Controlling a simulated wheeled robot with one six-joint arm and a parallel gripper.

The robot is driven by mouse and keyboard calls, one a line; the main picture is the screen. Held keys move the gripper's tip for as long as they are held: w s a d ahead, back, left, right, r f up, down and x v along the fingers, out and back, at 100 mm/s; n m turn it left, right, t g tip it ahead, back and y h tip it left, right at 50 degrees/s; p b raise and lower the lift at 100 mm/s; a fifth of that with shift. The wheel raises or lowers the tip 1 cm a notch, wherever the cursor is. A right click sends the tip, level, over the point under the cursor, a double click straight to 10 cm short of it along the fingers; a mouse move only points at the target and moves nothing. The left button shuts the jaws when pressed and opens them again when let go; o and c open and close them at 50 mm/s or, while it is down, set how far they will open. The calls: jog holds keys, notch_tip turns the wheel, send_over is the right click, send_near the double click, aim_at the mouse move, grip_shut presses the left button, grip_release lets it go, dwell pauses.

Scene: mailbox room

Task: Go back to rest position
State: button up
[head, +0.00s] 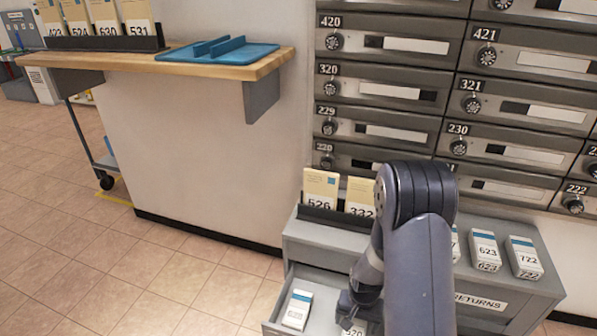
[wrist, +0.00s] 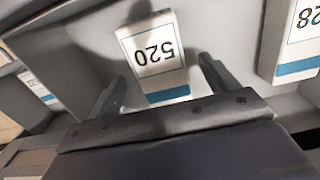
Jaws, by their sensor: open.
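My gripper (head: 352,303) is low over the open drawer of the grey returns cabinet (head: 330,250), with my arm bent down in front of it. In the wrist view my gripper (wrist: 162,88) has its two fingers spread apart. A white box marked 520 (wrist: 152,45) with a blue band lies between and just beyond the fingertips, with a visible space on each side. In the head view only part of that box (head: 354,329) shows below the gripper. Whether the fingers reach down beside it I cannot tell.
Another white box (head: 298,309) lies in the drawer to the left; it also shows in the wrist view (wrist: 298,40). Boxes 623 (head: 486,250) and 722 (head: 524,257) stand on the cabinet top, near envelopes (head: 320,187). Mailboxes (head: 385,90) rise behind. Floor at left is clear.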

jog(key=shift+s+a+r+p, duration=0.15)
jog(key=shift+r+p, duration=0.3)
jog(key=shift+r, duration=0.4)
jog(key=shift+s+d+r+p, duration=0.15)
jog(key=shift+r+p, duration=0.25)
jog(key=shift+r, duration=0.4)
jog(key=shift+a, duration=0.1)
